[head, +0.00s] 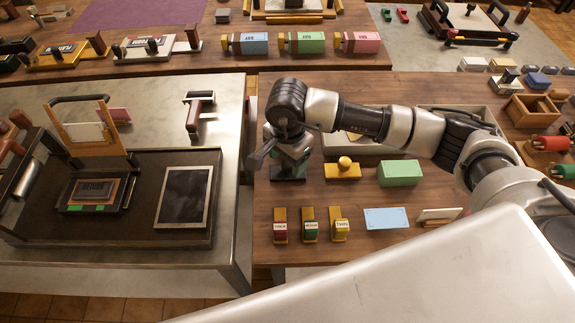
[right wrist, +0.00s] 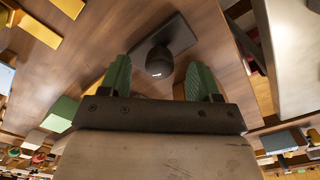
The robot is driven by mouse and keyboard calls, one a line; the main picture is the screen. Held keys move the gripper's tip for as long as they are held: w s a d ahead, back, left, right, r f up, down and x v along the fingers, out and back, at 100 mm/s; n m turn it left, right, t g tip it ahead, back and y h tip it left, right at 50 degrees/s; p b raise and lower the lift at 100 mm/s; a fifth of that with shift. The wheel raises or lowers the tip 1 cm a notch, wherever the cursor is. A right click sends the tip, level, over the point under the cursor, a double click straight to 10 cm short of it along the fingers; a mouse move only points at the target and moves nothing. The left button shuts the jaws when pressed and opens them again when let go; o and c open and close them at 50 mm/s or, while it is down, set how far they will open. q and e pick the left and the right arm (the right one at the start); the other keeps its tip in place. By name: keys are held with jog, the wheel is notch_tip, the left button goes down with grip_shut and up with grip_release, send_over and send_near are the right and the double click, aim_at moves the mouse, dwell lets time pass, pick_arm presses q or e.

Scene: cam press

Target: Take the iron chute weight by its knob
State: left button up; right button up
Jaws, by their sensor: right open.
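The iron chute weight is a dark square plate with a round knob. It stands on the brown wooden table; in the head view its base (head: 288,175) shows under my right gripper, which hides most of the rest. In the right wrist view the black knob (right wrist: 159,62) lies between the two green fingertips, with the plate (right wrist: 176,36) beyond it. My right gripper (head: 291,157) points down over the weight; in its wrist view the jaws (right wrist: 156,78) are open, with a gap on each side of the knob. My left gripper is not in view.
Right of the weight are a yellow block with a round knob (head: 343,171) and a green box (head: 399,173). In front stand three labelled blocks (head: 310,226) and a blue card (head: 386,218). A grey tray (head: 450,109) lies behind my arm. A metal table with a press (head: 95,190) is left, across a gap.

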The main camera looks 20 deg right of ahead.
jog(key=shift+f, duration=1)
grip_shut()
jog(key=shift+r, duration=0.2)
